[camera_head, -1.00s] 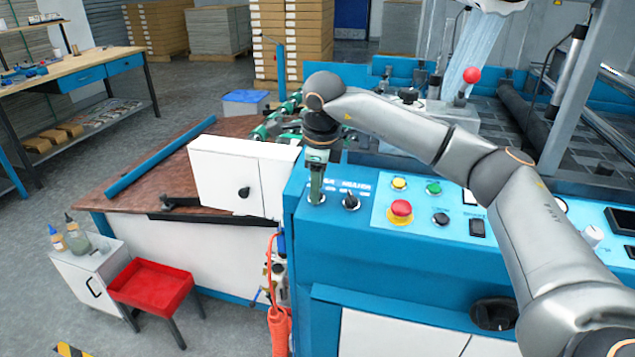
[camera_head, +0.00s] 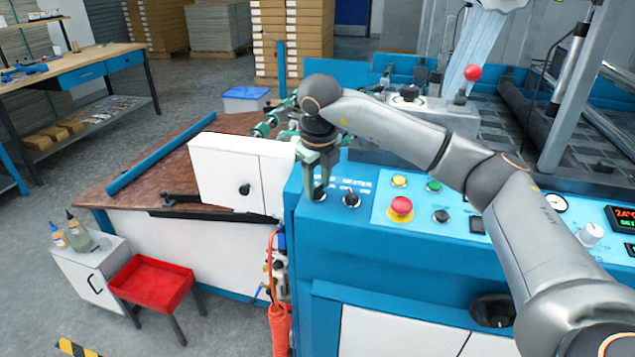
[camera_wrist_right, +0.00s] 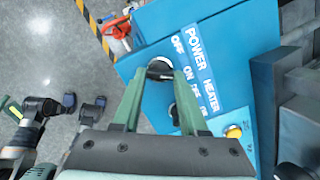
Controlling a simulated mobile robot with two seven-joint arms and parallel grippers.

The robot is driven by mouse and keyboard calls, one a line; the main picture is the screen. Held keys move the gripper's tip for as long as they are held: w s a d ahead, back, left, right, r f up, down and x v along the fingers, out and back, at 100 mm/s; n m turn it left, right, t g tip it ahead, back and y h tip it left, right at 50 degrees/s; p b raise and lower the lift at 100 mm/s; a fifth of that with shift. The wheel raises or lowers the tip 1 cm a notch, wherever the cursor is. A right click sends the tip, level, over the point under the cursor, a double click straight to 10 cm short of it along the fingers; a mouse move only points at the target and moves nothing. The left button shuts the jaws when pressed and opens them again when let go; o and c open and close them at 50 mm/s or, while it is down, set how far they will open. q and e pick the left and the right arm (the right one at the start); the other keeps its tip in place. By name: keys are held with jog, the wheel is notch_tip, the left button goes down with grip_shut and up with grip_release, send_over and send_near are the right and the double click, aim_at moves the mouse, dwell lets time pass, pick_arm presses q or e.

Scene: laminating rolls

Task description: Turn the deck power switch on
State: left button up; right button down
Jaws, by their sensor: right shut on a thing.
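The deck power switch (camera_wrist_right: 160,70) is a dark rotary knob on the blue control panel, beside the printed words POWER, OFF and ON. My right gripper (camera_wrist_right: 158,76) has its two green fingers on either side of this knob and is shut on it. In the head view my right gripper (camera_head: 318,190) reaches down to the panel's left end, and its fingers hide most of the knob. The knob's exact pointing is hard to read. The panel display (camera_head: 622,214) is lit, with red and green digits. My left gripper is not seen in the head view.
The heater knob (camera_head: 351,199) sits close to the right of the gripper. Further right are a yellow button (camera_head: 399,181), a green button (camera_head: 434,187) and a red mushroom button (camera_head: 401,205). A white cabinet (camera_head: 225,172) stands just left of the panel.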

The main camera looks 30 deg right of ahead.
dwell(0.3)
jog(key=shift+c, duration=2.2)
grip_release()
jog(key=v, duration=1.2)
jog(key=shift+r+p, duration=0.25)
jog(key=shift+p, duration=0.05)
jog(key=shift+a, duration=0.1)
